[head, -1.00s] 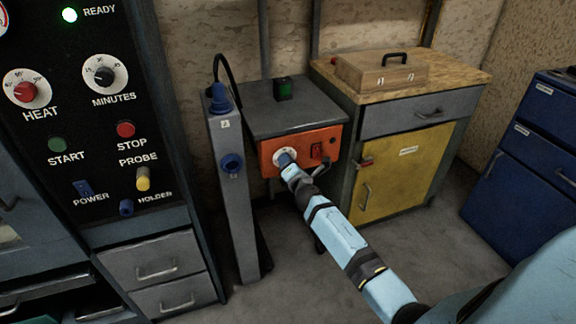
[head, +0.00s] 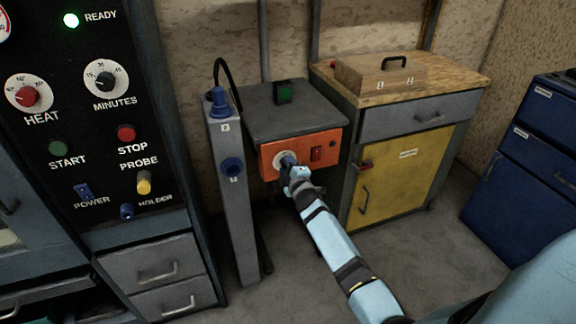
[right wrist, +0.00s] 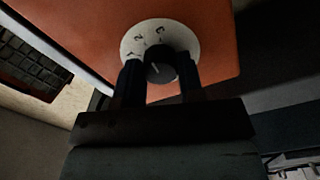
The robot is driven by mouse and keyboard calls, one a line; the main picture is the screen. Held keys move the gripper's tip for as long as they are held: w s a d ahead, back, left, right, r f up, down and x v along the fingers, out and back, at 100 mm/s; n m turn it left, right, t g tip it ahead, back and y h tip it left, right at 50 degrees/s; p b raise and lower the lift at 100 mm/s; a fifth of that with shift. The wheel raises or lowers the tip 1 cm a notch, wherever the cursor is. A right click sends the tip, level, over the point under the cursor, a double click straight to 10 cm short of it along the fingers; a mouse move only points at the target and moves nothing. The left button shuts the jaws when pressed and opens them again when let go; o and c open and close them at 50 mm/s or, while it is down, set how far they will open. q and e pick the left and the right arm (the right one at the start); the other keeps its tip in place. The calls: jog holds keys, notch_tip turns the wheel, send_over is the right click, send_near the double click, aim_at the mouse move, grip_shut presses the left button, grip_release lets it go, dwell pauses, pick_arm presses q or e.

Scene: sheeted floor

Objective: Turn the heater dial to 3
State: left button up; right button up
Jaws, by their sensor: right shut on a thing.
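The heater has an orange front panel (head: 268,160) with a round white dial plate (head: 279,158) on its left part. My right gripper (head: 288,160) is at this dial and covers most of it in the head view. In the right wrist view, the dark dial knob (right wrist: 161,66) sits between the two dark fingers of my right gripper (right wrist: 160,76), which is shut on it. The white plate (right wrist: 147,30) carries printed numbers, seen tilted. A short pale line shows on the knob; the number it points at is hard to tell. My left gripper is not in view.
A red switch (head: 316,154) is right of the dial on the same panel. A grey post (head: 236,200) with blue fittings stands close on the left. A yellow-door cabinet (head: 400,180) stands to the right, with a wooden box (head: 380,74) on top.

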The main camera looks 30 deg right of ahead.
pick_arm(q)
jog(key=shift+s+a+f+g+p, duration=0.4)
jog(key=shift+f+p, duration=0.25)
jog(key=shift+p, duration=0.25)
pick_arm(e)
jog(key=m, duration=0.4)
jog(key=shift+m, duration=0.4)
jog(key=o, duration=0.9)
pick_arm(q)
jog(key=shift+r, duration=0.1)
